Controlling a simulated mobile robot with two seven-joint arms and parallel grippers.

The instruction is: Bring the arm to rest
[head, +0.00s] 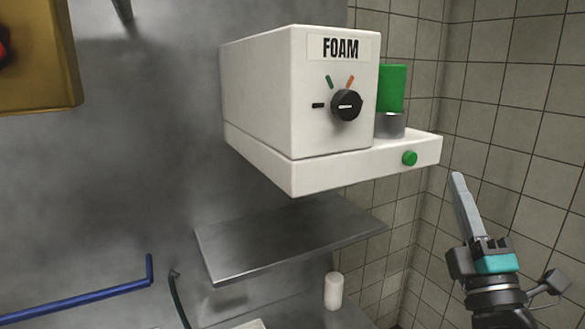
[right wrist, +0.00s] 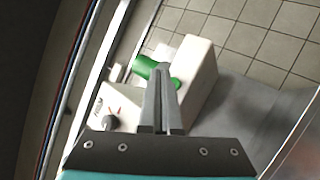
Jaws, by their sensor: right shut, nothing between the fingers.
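My right gripper (head: 458,177) is at the right of the head view, in front of the tiled wall, with its fingers pointing up. It is shut and empty, to the right of and below the white foam machine (head: 262,92), and apart from it. In the right wrist view the shut fingers (right wrist: 160,68) stand in front of the foam machine (right wrist: 197,75) and hide part of it. My left gripper is in neither view.
The machine has a black knob (head: 346,105), a green button (head: 410,158) and a green cylinder (head: 393,88). A metal shelf (head: 285,240) is below it. A white cylinder (head: 333,291) stands lower down. A blue bar (head: 80,303) is at lower left.

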